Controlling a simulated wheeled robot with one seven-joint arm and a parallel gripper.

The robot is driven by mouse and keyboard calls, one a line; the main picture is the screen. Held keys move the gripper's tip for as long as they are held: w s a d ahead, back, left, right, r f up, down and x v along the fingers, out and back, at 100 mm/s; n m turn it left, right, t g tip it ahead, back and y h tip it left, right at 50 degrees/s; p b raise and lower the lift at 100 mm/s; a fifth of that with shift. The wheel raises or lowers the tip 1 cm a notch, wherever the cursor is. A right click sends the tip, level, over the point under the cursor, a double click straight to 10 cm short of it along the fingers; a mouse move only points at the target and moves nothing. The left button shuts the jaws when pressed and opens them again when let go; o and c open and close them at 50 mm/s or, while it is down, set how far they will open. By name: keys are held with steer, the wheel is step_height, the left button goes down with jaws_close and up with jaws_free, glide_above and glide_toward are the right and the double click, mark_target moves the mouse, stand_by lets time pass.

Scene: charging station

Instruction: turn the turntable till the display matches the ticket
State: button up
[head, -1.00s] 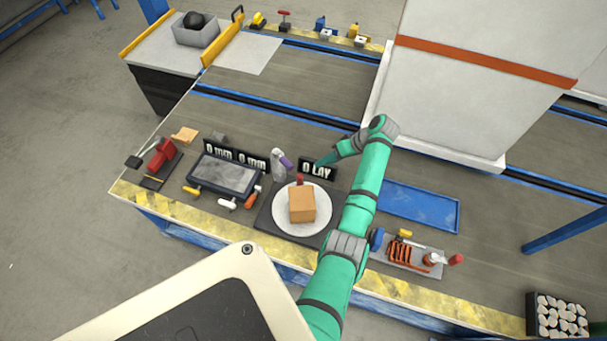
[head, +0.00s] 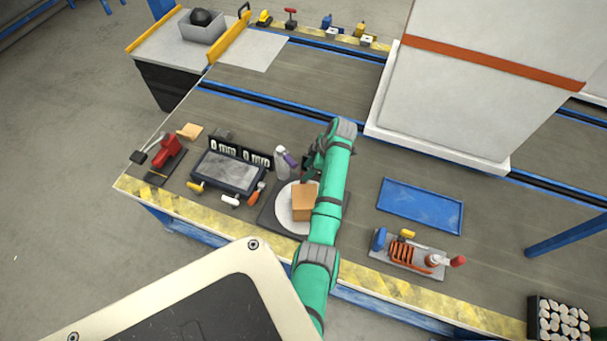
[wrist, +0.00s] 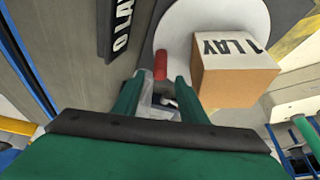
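The turntable is a white disc (head: 287,214) on a dark base; its disc also shows in the wrist view (wrist: 176,22). A tan box (head: 301,204) sits on it, and in the wrist view the box (wrist: 235,75) bears the lettering "1 LAY". A red peg (wrist: 160,64) stands at the disc's edge. My gripper (wrist: 161,77) is open, with the peg just ahead between its fingertips. I cannot tell whether either finger touches it. No separate ticket is distinguishable.
Left of the turntable stand a "0 mm 0 mm" display (head: 240,152), a grey plate (head: 229,170) and hand tools. A spray bottle (head: 281,162) stands close behind the disc. A blue tray (head: 421,205) and a tool tray (head: 410,255) lie to the right.

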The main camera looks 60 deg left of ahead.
mark_target(303, 174)
steer(key=x, duration=0.4)
steer(key=shift+f, duration=0.3)
steer(key=shift+s+a, duration=0.1)
steer(key=shift+s, duration=0.1)
jaws_close()
